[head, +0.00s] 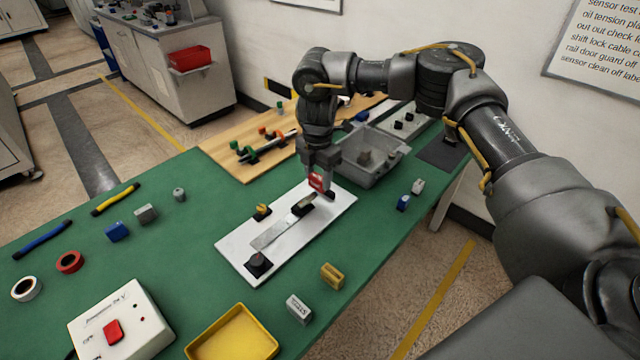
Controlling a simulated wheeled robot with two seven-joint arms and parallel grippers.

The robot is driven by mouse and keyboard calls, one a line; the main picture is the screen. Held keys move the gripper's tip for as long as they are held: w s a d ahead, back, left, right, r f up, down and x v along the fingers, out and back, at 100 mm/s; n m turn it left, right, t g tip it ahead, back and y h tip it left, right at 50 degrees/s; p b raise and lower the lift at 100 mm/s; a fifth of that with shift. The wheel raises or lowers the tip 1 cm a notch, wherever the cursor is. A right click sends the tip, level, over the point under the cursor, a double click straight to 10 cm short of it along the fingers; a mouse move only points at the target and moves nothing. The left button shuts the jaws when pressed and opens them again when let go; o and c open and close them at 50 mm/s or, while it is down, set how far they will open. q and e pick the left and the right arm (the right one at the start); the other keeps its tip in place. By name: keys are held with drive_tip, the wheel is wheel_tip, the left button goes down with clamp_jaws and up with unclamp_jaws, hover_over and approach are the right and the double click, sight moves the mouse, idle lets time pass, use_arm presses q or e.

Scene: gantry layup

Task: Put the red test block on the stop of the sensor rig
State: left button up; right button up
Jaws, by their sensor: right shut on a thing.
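The sensor rig is a white base plate (290,250) on the green table, with a grey metal strip (270,234) along it. A dark block (258,264) stands at its near end and dark pieces (302,206) sit near its far end. A small yellow-and-black part (262,211) is at its left edge. My right gripper (319,184) points down over the plate's far end, shut on the red test block (316,181). I cannot tell whether the block touches the rig. Which dark piece is the stop is unclear. My left gripper is not in view.
A grey bin (372,180) stands just right of my right gripper, and a wooden board (235,160) with coloured parts lies behind. A white switch box (122,325), yellow tray (235,335), yellow block (332,275) and grey block (299,308) are nearer.

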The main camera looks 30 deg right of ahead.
sight(320, 185)
drive_tip(key=shift+d+f, duration=0.15)
drive_tip(key=f, duration=0.2)
drive_tip(key=f+p, duration=0.1)
drive_tip(key=shift+w+d, duration=0.2)
drive_tip(key=shift+d, duration=0.05)
drive_tip(key=shift+f, duration=0.45)
drive_tip(key=o, duration=1.2)
use_arm(q)
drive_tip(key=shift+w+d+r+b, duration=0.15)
drive_tip(key=shift+b, duration=0.25)
use_arm(e)
wheel_tip(320, 185, up, 12)
drive_tip(key=shift+r, duration=0.15)
